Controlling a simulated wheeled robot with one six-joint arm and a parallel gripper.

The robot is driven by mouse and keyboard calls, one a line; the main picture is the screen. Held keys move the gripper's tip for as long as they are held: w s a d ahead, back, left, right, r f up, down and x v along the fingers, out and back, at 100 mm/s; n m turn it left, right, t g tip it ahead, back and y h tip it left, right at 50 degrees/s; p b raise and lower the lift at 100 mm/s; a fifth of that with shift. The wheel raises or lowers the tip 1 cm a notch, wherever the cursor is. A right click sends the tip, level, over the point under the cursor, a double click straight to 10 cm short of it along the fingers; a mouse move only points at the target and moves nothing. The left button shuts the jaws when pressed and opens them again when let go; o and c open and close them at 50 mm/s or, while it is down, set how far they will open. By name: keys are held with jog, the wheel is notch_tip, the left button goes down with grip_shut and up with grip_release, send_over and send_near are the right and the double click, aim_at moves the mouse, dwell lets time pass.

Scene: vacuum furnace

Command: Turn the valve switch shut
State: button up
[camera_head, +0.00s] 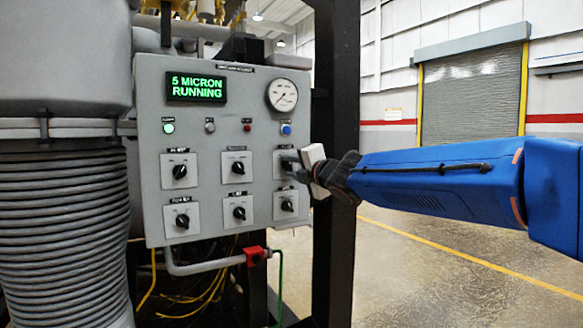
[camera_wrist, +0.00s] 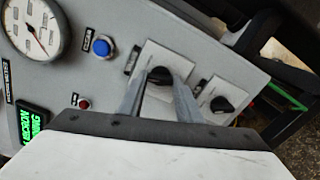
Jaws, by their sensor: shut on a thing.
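A grey control panel (camera_head: 215,135) carries several black rotary switches on white plates. The knob's pointer direction is hard to tell. The lower right switch (camera_head: 287,206) is just below and free; it also shows in the wrist view (camera_wrist: 221,104). The switch labels are too small to read.
The panel has a green display reading "5 MICRON RUNNING" (camera_head: 196,87), a round gauge (camera_head: 282,95) and a blue button (camera_head: 286,130). A black post (camera_head: 336,250) stands right behind my gripper. A red-handled valve (camera_head: 254,254) sits on the pipe below. Open floor lies to the right.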

jog(key=shift+f+n, duration=0.15)
jog(key=shift+n, duration=0.85)
jog(key=o, duration=1)
jog(key=shift+o, duration=0.2)
jog(key=shift+s+d, duration=0.1)
jog(key=shift+s+d, duration=0.2)
jog(key=shift+s, duration=0.1)
jog(key=v, duration=1.6)
jog(key=shift+d, duration=0.15)
jog(key=shift+s+d, duration=0.1)
jog(key=shift+s, duration=0.05)
